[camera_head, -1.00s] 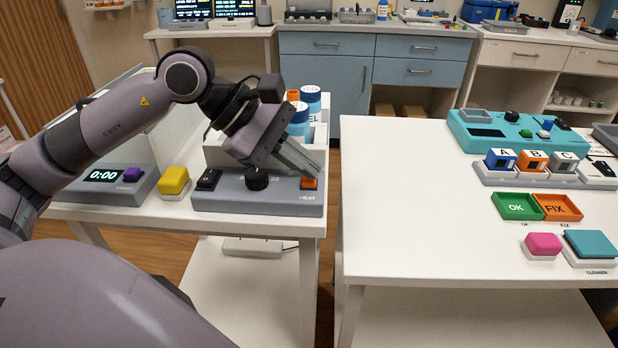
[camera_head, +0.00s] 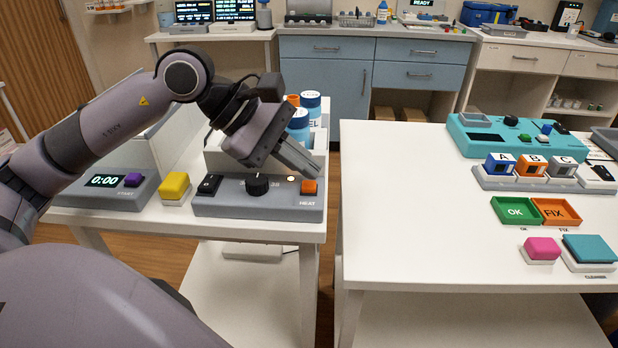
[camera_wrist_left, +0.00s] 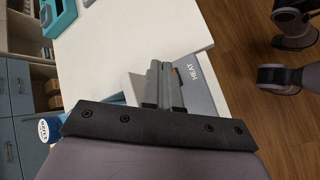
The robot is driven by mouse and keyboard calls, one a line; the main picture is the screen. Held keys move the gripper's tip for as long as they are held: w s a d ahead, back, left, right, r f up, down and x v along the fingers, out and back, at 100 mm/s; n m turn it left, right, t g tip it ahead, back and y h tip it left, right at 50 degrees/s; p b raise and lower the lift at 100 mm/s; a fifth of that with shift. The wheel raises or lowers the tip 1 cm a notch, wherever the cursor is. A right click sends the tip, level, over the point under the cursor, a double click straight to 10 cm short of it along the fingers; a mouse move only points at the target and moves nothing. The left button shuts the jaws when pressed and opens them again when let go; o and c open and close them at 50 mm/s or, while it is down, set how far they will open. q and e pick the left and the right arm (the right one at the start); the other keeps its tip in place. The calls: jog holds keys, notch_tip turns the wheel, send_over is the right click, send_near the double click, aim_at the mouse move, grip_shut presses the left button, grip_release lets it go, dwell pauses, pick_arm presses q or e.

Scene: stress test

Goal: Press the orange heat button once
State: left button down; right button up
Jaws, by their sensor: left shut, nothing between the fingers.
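The orange heat button (camera_head: 309,187) sits at the right end of a grey control panel (camera_head: 260,207), above the word HEAT. A small lamp (camera_head: 290,178) beside it glows warm. My left gripper (camera_head: 317,172) is shut and empty, with its fingertips just above and behind the button, and a small gap seems to show between them. In the left wrist view the shut fingers (camera_wrist_left: 162,66) point at the panel. Only an orange sliver of the button shows there, beside the fingers. My right gripper is not in view.
The panel also bears a black knob (camera_head: 257,184) and a black rocker switch (camera_head: 209,185). A yellow button (camera_head: 174,186) and a timer box (camera_head: 104,187) stand to the left. Bottles (camera_head: 299,124) stand behind. A gap separates this table from the right table (camera_head: 420,220).

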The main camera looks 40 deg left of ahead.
aim_at(302, 185)
pick_arm(q)
jog(key=shift+r, duration=0.25)
notch_tip(302, 185, up, 5)
jog(key=p, duration=0.4)
jog(key=shift+f, duration=0.1)
dwell(0.3)
dwell(0.6)
